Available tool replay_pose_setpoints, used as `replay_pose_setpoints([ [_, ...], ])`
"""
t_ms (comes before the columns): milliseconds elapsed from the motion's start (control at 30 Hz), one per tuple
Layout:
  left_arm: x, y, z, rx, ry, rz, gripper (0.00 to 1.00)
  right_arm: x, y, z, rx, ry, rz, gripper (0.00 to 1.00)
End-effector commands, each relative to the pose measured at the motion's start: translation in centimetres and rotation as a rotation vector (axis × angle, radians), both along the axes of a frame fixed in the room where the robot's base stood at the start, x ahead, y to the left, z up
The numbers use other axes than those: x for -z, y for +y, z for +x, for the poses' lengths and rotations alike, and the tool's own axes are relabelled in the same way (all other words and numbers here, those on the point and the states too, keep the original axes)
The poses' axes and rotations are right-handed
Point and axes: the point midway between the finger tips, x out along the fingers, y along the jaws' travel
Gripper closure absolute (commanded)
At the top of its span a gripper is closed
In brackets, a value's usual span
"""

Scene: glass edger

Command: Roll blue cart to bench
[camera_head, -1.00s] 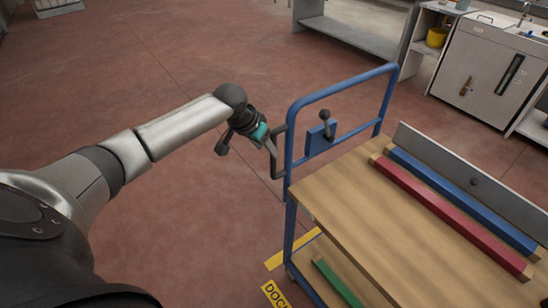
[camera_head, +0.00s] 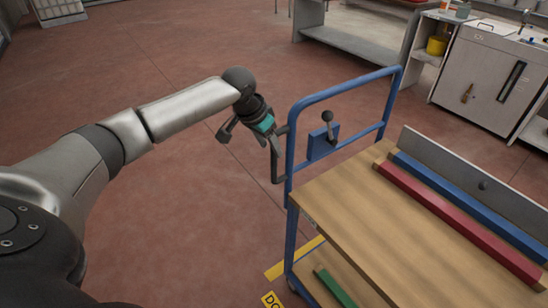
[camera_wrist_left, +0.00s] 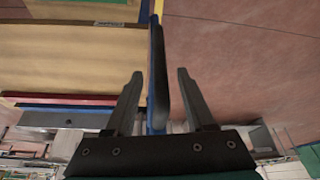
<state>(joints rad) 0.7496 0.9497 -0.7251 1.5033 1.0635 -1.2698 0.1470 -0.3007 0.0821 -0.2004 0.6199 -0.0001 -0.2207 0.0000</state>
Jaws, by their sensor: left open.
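The blue cart has a tubular blue push frame (camera_head: 345,88) and a wooden top deck (camera_head: 345,215). A dark grip (camera_head: 276,168) stands out from the frame's left post. My left gripper (camera_head: 270,138) is at the upper part of this grip. In the left wrist view, the open fingers (camera_wrist_left: 159,75) lie on either side of the dark grip (camera_wrist_left: 160,85), with gaps visible. The blue frame shows behind it. A blue plate with a black knobbed lever (camera_head: 327,122) sits on the frame's crossbar. My right gripper is out of view.
Red (camera_head: 455,220) and blue (camera_head: 470,205) bars lie on the deck; a green bar (camera_head: 335,288) lies on the lower shelf. Yellow floor marking (camera_head: 275,270) is beside the cart. A grey bench (camera_head: 355,45) and cabinet (camera_head: 490,75) stand behind.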

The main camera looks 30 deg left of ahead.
Motion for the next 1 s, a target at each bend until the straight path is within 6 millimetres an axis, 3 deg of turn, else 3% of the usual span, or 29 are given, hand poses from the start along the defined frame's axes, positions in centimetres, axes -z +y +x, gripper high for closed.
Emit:
replay_pose_setpoints([
  [100,2.2,-0.2,0.9,-0.001,-0.001,-0.002,0.45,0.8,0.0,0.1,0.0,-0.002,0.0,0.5],
  [300,4.0,-0.3,1.6,-0.001,-0.001,0.0,0.45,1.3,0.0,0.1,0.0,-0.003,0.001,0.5],
  [667,4.3,-0.3,1.8,0.0,-0.001,0.001,0.45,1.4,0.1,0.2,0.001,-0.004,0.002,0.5],
  [1000,4.3,-0.3,1.8,0.0,-0.001,0.001,0.81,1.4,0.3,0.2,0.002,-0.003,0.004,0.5],
])
